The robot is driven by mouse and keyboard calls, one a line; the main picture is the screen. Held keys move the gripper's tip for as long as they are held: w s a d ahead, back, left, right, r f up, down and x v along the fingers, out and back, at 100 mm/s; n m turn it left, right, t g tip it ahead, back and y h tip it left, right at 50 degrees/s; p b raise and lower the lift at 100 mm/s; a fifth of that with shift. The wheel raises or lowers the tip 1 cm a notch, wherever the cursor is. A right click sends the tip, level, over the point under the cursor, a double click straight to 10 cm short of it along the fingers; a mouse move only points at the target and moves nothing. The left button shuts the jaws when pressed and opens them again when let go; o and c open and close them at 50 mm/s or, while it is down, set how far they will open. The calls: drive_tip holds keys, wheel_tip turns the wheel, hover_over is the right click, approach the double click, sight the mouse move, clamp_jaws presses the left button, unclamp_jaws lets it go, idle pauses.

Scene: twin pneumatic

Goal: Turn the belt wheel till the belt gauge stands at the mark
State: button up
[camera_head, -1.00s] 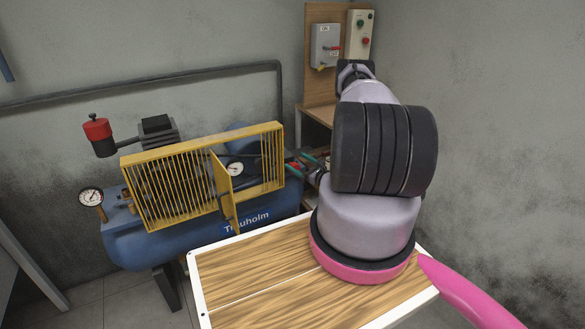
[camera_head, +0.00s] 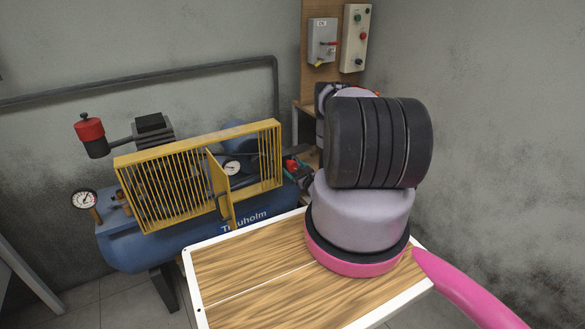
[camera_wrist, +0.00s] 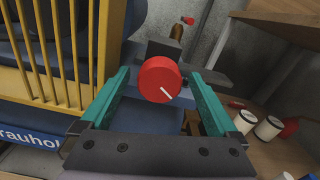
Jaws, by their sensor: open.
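A red round wheel (camera_wrist: 160,79) with a white line, likely the belt wheel, faces me in the wrist view. It also shows at the right end of the compressor in the head view (camera_head: 290,166). My gripper (camera_wrist: 159,78) is open, its teal fingers on either side of the wheel with gaps visible; I cannot tell how deep they reach. A white dial (camera_head: 232,168), likely the belt gauge, sits beside the open flap of the yellow guard (camera_head: 165,190). Its needle and mark are too small to read.
The blue tank (camera_head: 150,247) lies under the guard, with another gauge (camera_head: 84,200) at left. A switch box (camera_head: 322,40) hangs on the wooden panel behind my arm.

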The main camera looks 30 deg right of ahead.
drive_tip(key=shift+w, duration=0.5)
drive_tip(key=c, duration=1.4)
drive_tip(key=shift+o, duration=0.2)
drive_tip(key=shift+m, duration=0.4)
